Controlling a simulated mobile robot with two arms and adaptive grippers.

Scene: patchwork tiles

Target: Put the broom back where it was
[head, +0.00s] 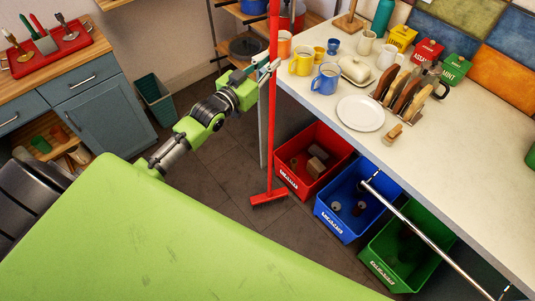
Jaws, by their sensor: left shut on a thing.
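A red broom (271,140) stands nearly upright on the dark tiled floor, in front of the left end of the counter. Its red head (268,198) is low, beside the red bin, and looks close to or on the floor. The top of its handle runs out of the picture. My left gripper (269,71) is shut on the broom's handle, at about the height of the counter top. My right gripper is not in view.
Red (318,187), blue (342,230) and green (398,276) bins stand under the counter (440,150), which holds mugs, a plate (360,113) and a toast rack. A teal basket (155,97) stands by the cabinet (105,107). Floor between is bare.

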